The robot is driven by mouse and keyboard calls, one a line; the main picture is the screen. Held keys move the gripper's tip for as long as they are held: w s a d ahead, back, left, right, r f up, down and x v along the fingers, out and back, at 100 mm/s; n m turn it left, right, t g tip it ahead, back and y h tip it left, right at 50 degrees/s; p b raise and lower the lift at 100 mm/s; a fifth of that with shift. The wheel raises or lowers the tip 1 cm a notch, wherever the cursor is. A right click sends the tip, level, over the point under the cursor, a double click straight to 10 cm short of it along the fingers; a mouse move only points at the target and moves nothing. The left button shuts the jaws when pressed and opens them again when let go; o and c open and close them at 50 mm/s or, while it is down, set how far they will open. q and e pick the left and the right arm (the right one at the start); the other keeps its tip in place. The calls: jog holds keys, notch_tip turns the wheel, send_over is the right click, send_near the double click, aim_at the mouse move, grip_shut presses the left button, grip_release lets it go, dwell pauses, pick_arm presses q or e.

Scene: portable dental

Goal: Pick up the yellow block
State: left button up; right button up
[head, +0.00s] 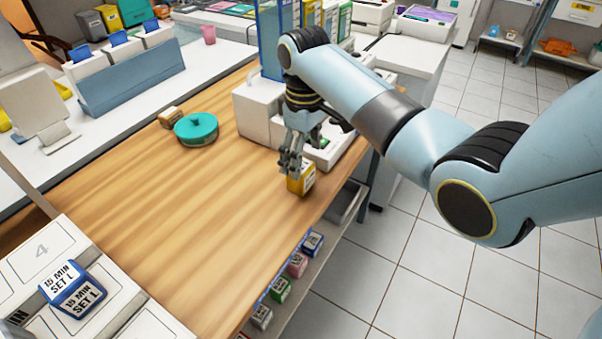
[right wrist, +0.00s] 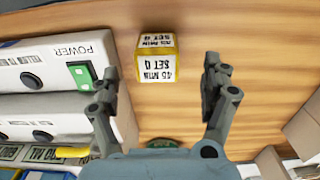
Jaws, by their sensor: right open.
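The yellow block (head: 301,181) stands on the wooden table near its right edge, beside the white device. In the right wrist view the yellow block (right wrist: 156,58) shows white faces with black "45 MIN SET" lettering. My right gripper (head: 291,166) is right above and beside the block in the head view. In the right wrist view the gripper (right wrist: 159,80) is open, with its fingers spread wide. The block lies ahead, between the lines of the two fingers, with gaps on both sides. My left gripper is not in view.
A white device (right wrist: 48,75) with a green power switch stands close beside the block. A blue block (head: 73,289) sits on a white numbered unit at lower left. The middle table is clear.

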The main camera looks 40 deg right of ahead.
jog(key=f, duration=0.4)
jog(key=w+f, duration=0.1)
jog(key=f, duration=0.1)
jog(key=shift+f+b, duration=0.3)
jog(key=shift+c, duration=0.4)
jog(key=c, duration=1.2)
jog(key=shift+r, duration=0.15)
